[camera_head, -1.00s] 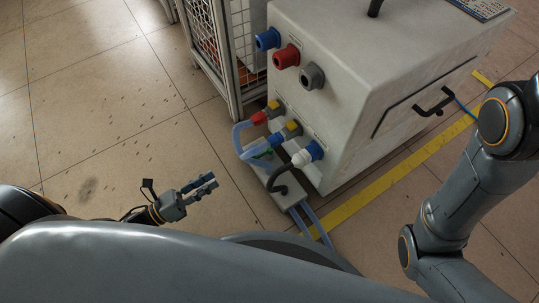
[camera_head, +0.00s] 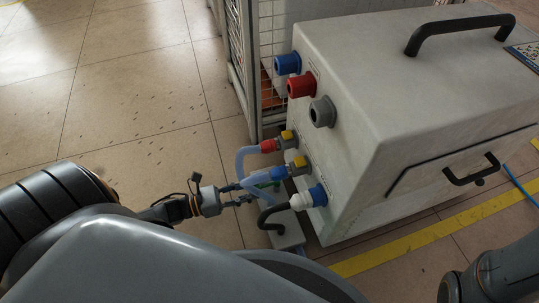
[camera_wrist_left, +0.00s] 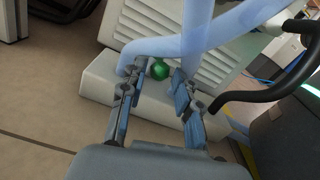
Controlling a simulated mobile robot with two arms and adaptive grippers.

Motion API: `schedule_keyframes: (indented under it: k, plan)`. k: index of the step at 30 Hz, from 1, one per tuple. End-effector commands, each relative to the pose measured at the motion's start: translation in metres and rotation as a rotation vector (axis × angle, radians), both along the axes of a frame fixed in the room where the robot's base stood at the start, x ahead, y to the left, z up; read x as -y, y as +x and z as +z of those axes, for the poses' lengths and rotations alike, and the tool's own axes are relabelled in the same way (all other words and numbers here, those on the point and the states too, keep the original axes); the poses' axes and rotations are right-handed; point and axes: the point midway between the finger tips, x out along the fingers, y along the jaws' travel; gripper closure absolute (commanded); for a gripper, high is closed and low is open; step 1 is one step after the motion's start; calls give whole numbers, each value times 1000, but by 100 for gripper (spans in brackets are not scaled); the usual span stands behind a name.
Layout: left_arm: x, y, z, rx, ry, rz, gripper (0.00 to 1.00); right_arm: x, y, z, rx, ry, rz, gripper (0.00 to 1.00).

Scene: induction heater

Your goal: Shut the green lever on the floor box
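The floor box (camera_head: 290,236) is a light grey box on the floor in front of the heater cabinet, with translucent blue hoses and a black curved handle. In the left wrist view the box (camera_wrist_left: 98,88) lies across the middle. The green lever (camera_wrist_left: 160,69) shows there as a round green knob just beyond and between my fingertips, beside a blue hose. In the head view the green lever is mostly hidden by hoses. My left gripper (camera_head: 241,195) is open and empty, close to the box's left side; its two fingers (camera_wrist_left: 156,92) are spread apart. My right gripper is out of view.
The white heater cabinet (camera_head: 350,150) stands behind with blue, red and grey connectors. Hoses (camera_head: 247,160) loop close to my left fingers, and the black handle (camera_head: 266,215) is nearby. A wire cage (camera_head: 237,70) stands behind left. Floor at left is clear.

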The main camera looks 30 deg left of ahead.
Motion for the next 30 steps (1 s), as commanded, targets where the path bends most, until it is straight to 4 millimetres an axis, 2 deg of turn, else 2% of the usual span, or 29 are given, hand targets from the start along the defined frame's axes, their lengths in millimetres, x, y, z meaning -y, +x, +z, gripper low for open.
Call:
schedule_keyframes:
  k: [1, 3, 9, 22, 23, 27, 30]
  plan:
    - [8, 9, -3, 3, -2, -3, 68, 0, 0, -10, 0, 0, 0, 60]
    - [16, 19, -4, 3, -2, -2, 68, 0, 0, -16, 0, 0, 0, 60]
    - [34, 41, -2, 2, -1, -1, 68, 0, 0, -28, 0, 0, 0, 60]
    - [41, 48, 0, -2, 0, 1, 68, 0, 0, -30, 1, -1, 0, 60]
    - [41, 48, 0, -2, 0, 1, 72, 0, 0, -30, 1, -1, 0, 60]
    - [41, 48, 0, -1, 0, 0, 100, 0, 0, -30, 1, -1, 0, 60]
    - [41, 48, 0, -1, -1, 0, 100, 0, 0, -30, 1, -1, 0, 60]
